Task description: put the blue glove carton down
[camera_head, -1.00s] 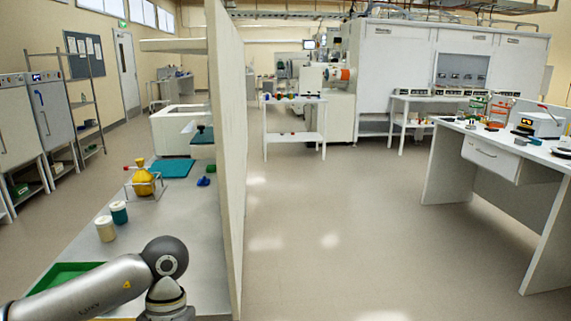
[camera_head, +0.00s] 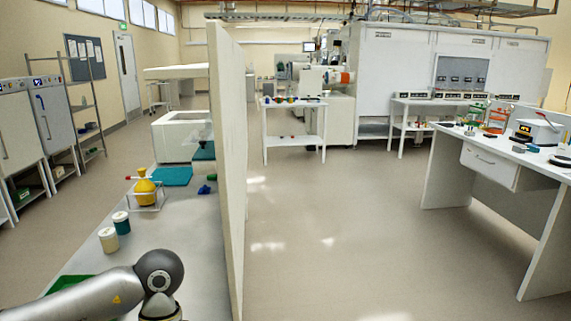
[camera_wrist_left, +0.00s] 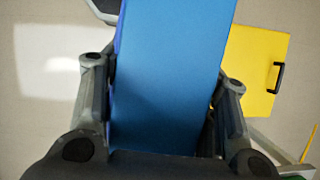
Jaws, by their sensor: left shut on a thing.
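The blue glove carton (camera_wrist_left: 170,45) fills the middle of the left wrist view. My left gripper (camera_wrist_left: 160,88) is shut on it, with a finger on each side. The carton's lower end is hidden behind the gripper body. In the head view my left arm crosses the lower left above the grey bench (camera_head: 185,235), but its gripper and the carton are out of that picture. My right gripper is in neither view.
A yellow panel with a black handle (camera_wrist_left: 256,65) lies right of the carton over pale floor. White and teal-lidded jars (camera_head: 115,230), a yellow flask (camera_head: 144,190) and a green tray (camera_head: 70,284) stand on the bench. A tall partition (camera_head: 228,160) borders it. Floor right of it is clear.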

